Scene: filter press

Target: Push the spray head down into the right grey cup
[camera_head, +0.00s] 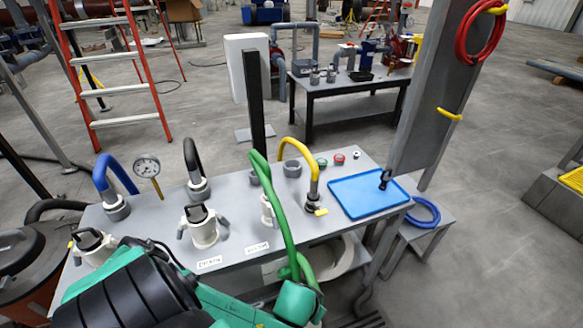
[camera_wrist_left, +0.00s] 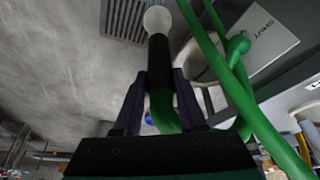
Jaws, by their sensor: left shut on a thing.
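In the left wrist view my left gripper (camera_wrist_left: 160,78) is shut on the black collar (camera_wrist_left: 160,95) of a green hose (camera_wrist_left: 166,118). A white rounded head (camera_wrist_left: 157,20), seemingly the spray head, sticks out beyond the fingertips. In the head view my left gripper is hidden. The green hose (camera_head: 283,210) crosses in front of the bench there. Two grey cups stand at the bench's rear: the right grey cup (camera_head: 292,168) looks empty, and the left grey cup (camera_head: 254,178) is partly behind the hose. The held head is apart from both. My right gripper is not in view.
The grey bench (camera_head: 240,195) carries blue (camera_head: 115,172), black and yellow (camera_head: 308,160) hoses and white valves (camera_head: 203,228). A blue tray (camera_head: 350,200) holds a small black fitting (camera_head: 385,180). A dark post (camera_head: 255,105) rises behind the cups; a grey panel (camera_head: 425,100) stands at right.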

